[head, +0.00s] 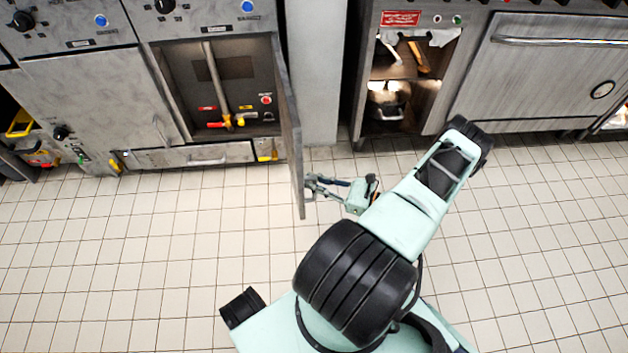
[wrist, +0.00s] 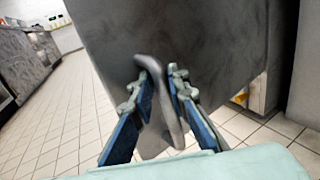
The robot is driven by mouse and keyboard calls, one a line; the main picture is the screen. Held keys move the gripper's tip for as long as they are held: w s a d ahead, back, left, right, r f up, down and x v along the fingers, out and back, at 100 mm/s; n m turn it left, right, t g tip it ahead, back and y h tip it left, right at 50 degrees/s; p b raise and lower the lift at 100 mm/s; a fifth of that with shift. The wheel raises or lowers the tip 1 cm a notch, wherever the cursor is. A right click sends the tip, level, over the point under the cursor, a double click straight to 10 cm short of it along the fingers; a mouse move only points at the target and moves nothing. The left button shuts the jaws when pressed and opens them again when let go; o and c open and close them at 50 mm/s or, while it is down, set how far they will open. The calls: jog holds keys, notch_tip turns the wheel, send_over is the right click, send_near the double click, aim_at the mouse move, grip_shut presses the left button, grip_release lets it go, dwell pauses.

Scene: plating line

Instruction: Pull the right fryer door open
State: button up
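The right fryer door (head: 291,125) stands swung out from its cabinet, seen nearly edge-on in the head view. The open compartment (head: 190,75) behind it shows a pipe and red and yellow valve handles. In the wrist view the door's dark face (wrist: 190,35) fills the middle, with its bent grey handle (wrist: 168,105) upright on it. My gripper (head: 311,187) is at the door's outer face near its free edge. In the wrist view my gripper's fingers (wrist: 163,85) lie on both sides of the handle and appear closed on it.
The left fryer door (head: 95,100) is shut. A grey post (head: 315,70) stands right of the fryer. A cabinet with an open shelf (head: 400,90) and an oven door (head: 545,65) are at the right. The tiled floor (head: 120,255) is clear in front.

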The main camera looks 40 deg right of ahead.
jog(key=o, duration=0.4)
jog(key=shift+c, duration=0.2)
jog(key=v, duration=1.2)
